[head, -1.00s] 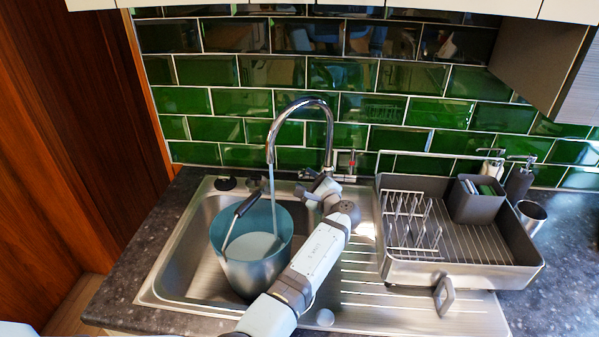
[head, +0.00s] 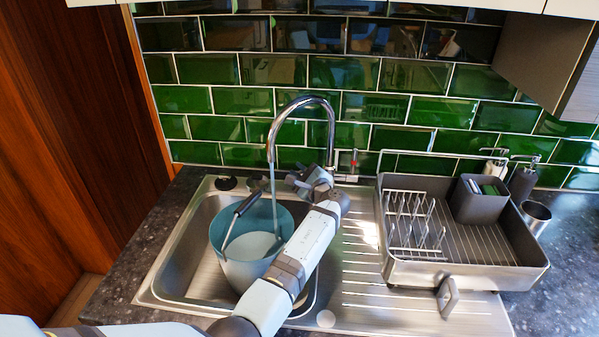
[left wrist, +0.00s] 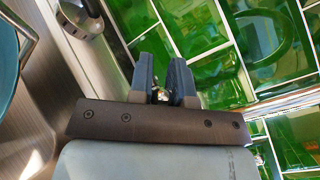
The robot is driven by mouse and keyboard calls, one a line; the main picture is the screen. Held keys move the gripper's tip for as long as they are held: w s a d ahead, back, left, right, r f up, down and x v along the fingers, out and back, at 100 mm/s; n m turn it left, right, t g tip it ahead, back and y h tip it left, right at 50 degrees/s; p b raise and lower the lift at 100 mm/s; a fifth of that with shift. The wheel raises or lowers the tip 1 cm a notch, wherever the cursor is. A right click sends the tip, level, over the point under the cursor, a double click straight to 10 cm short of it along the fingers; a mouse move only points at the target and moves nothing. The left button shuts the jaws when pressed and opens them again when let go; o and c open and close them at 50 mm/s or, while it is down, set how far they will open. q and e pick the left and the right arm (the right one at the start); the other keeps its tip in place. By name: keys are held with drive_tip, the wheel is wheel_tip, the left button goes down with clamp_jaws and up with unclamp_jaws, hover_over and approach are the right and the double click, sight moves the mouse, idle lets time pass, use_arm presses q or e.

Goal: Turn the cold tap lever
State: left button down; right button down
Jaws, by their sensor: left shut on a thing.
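The chrome tap (head: 331,118) arches over the sink, and a stream of water (head: 273,190) runs from its spout into a blue-grey bucket (head: 233,272) in the basin. My left gripper (head: 303,182) is at the left side of the tap's base. In the left wrist view its two fingers (left wrist: 166,82) are close together, with a small shiny piece between them. It is shut on this piece, which I take to be the cold tap lever; the fingers mostly hide it. A red-marked lever (head: 354,158) shows at the tap's right. My right gripper is out of view.
The bucket's handle (head: 247,203) leans up near the stream. A grey dish rack (head: 470,272) stands on the drainer at the right, with soap bottles (head: 520,182) and a metal cup (head: 536,214) beside it. Green tiles back the counter. My arm crosses the basin's right edge.

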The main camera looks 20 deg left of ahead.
use_arm(q)
drive_tip(key=shift+w+a+r+m+g+h+p, duration=0.2)
drive_tip(key=shift+w+r+m+g+h+p, duration=0.35)
drive_tip(key=shift+p, duration=1.2)
drive_tip(key=shift+w+a+r+m+g+h+p, duration=0.25)
drive_tip(key=shift+w+m+g+h+p, duration=0.45)
drive_tip(key=shift+p, duration=1.05)
drive_tip(key=shift+w+a+r+m+g+h+p, duration=0.1)
drive_tip(key=shift+w+r+m+g+h+p, duration=0.5)
drive_tip(key=shift+p, duration=1.15)
drive_tip(key=shift+f, duration=0.1)
drive_tip(key=c, duration=1.1)
unclamp_jaws()
drive_tip(key=shift+s+d, duration=0.2)
drive_tip(key=shift+d, duration=0.25)
drive_tip(key=v, duration=0.4)
drive_tip(key=b+v, duration=0.1)
drive_tip(key=v, duration=0.7)
drive_tip(key=shift+d+r, duration=0.2)
drive_tip(key=shift+r, duration=0.3)
